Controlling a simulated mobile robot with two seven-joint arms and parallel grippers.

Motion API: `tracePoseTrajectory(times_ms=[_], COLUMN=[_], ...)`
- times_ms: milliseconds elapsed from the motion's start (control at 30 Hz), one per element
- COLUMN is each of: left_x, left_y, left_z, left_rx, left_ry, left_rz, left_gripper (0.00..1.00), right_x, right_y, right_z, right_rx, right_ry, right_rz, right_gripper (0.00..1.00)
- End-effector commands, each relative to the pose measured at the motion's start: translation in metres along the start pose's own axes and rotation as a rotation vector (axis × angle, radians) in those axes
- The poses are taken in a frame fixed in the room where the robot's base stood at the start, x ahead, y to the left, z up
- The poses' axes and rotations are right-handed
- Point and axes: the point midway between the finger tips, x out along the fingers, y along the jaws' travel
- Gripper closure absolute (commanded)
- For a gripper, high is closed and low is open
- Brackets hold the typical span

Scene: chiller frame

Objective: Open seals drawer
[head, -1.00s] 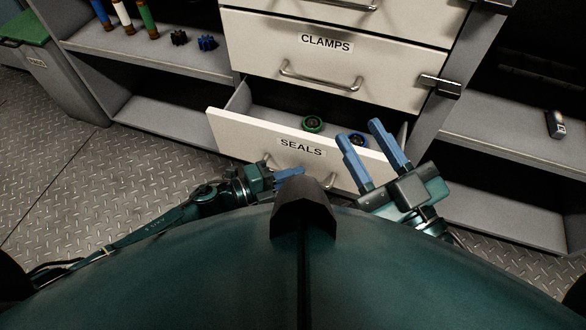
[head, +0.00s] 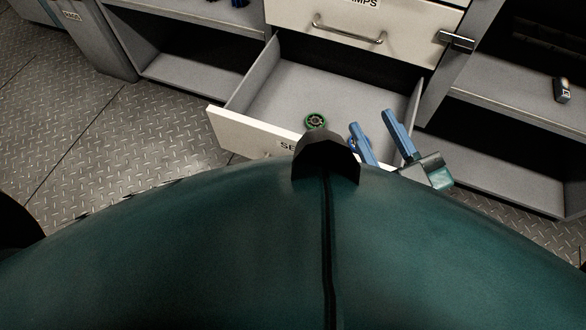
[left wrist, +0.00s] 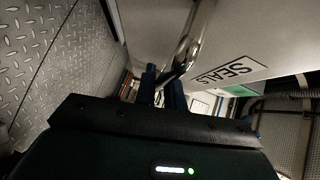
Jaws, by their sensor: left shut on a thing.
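The seals drawer (head: 238,128) is pulled well out of the cabinet in the head view, with its grey inside showing. Its label is partly hidden by my body. A green-rimmed round seal (head: 316,121) lies inside near the front. In the left wrist view, my left gripper (left wrist: 162,78) is shut on the drawer's metal handle (left wrist: 192,42), beside the SEALS label (left wrist: 232,70). The left gripper is hidden in the head view. My right gripper (head: 371,121) is open, its blue fingers apart over the drawer's right front part. A blue seal is mostly hidden behind a finger.
The shut clamps drawer (head: 400,38) with its handle is above. Open shelves stand on both sides, with a small device (head: 562,89) on the right one. A grey bin (head: 95,40) is at the upper left. The patterned metal floor (head: 110,140) is clear at left.

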Motion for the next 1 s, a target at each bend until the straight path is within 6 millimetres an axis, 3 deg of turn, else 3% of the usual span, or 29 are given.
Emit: tracePoseTrajectory(times_ms=[367, 400, 633, 1000], left_x=[-0.001, -0.001, -0.001, -0.01], left_y=[0.0, 0.0, 0.0, -0.001], left_z=[0.0, 0.0, 0.0, -0.001], left_rx=[0.001, 0.001, 0.001, 0.0], left_ry=[-0.002, -0.002, -0.001, -0.001], left_rz=[0.0, 0.0, 0.0, 0.001], left_gripper=[1.0, 0.87, 0.68, 0.67], right_x=[-0.002, -0.002, -0.001, 0.002], right_y=[-0.001, -0.001, 0.0, 0.001], right_z=[0.005, 0.005, 0.002, -0.006], right_rx=[0.002, 0.002, 0.001, -0.005], right_ry=[-0.015, -0.015, -0.008, 0.008], right_rz=[0.001, 0.001, 0.001, 0.001], right_gripper=[0.64, 0.64, 0.64, 0.64])
